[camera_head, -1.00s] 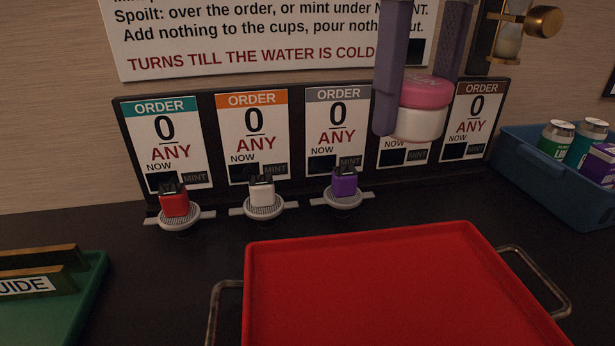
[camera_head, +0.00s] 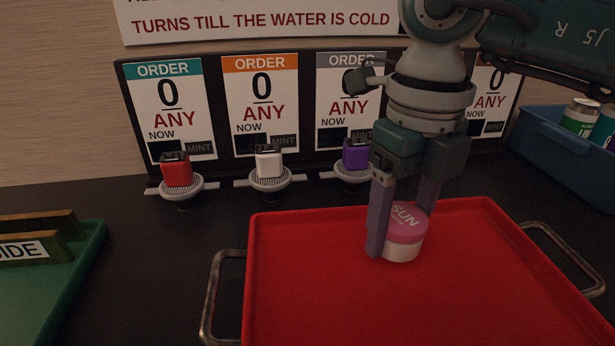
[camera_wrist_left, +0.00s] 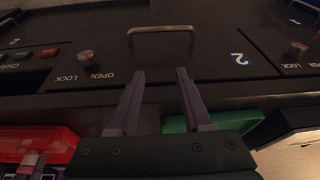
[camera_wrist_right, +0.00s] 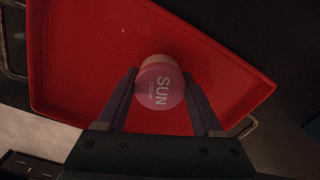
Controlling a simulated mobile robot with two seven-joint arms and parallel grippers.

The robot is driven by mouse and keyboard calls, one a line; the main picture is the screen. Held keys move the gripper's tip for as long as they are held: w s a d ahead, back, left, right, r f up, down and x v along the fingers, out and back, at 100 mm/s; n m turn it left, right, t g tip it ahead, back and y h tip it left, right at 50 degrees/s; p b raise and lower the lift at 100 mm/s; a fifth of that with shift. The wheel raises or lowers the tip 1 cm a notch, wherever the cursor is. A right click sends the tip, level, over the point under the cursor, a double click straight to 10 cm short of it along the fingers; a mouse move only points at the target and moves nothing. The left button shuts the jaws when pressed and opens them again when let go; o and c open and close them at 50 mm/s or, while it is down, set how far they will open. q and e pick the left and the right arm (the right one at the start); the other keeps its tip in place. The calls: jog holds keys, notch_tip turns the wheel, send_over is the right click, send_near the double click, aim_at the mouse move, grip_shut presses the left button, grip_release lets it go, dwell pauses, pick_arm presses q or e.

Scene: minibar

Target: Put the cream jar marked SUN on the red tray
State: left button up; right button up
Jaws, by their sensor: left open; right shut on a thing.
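The cream jar marked SUN (camera_head: 404,230) has a pink lid and a white body. It is upright at the back right part of the red tray (camera_head: 300,290), low at its surface; I cannot tell whether its base touches. My right gripper (camera_head: 400,225) points down and is shut on the jar, one finger on each side. In the right wrist view the jar (camera_wrist_right: 160,82) sits between the fingertips, with the red tray (camera_wrist_right: 90,50) behind it. My left gripper (camera_wrist_left: 158,100) is open and empty in the left wrist view, in front of a dark panel with OPEN and LOCK marks.
Several order cards (camera_head: 168,110) stand behind, with red (camera_head: 176,170), white (camera_head: 268,162) and purple (camera_head: 356,153) blocks at small round grates. A blue bin (camera_head: 560,150) with cans is at right. A green tray (camera_head: 70,285) is at left. The red tray is otherwise bare.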

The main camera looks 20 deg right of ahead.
aim_at(401, 215)
jog(key=shift+f, duration=0.55)
jog(key=shift+f, duration=0.15)
jog(key=o, duration=1.4)
jog(key=shift+r, duration=0.35)
notch_tip(401, 215, up, 11)
jog(key=shift+f+p, duration=0.1)
jog(key=shift+p, duration=1.15)
jog(key=shift+r, duration=0.5)
